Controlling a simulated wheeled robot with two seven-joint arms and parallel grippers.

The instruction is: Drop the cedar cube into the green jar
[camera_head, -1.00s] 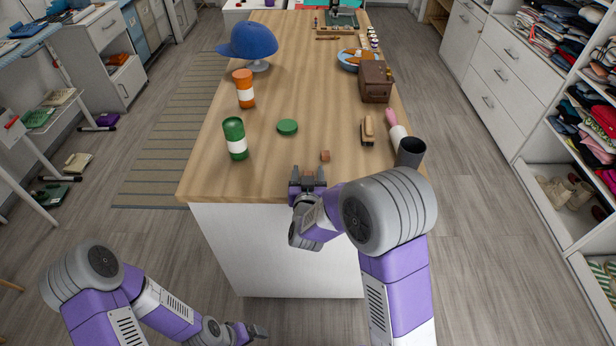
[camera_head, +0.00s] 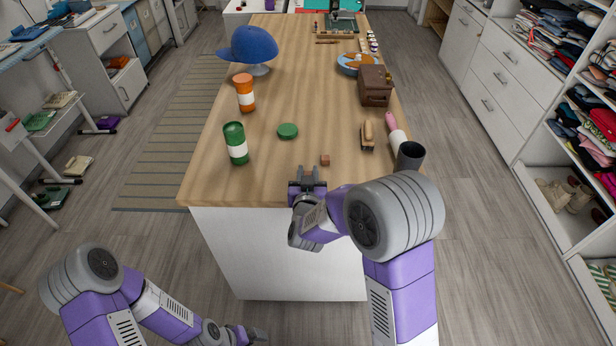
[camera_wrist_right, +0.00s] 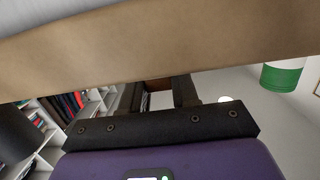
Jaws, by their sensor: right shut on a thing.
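The green jar (camera_head: 235,143) stands upright near the table's front left, with a white band around it. It also shows at the upper right of the right wrist view (camera_wrist_right: 284,76). A small reddish-brown cube (camera_head: 325,160) lies on the table just beyond and right of my right gripper (camera_head: 307,171), apart from it. My right gripper is over the front table edge, its fingers shut on a brown block (camera_wrist_right: 157,85), partly hidden. I cannot tell which of the two is the cedar cube. My left gripper (camera_head: 254,335) is low, in front of the table; its jaws are unclear.
A green lid (camera_head: 288,131) lies right of the green jar. An orange jar (camera_head: 245,92) and a blue cap (camera_head: 250,46) stand behind. The table's middle is clear.

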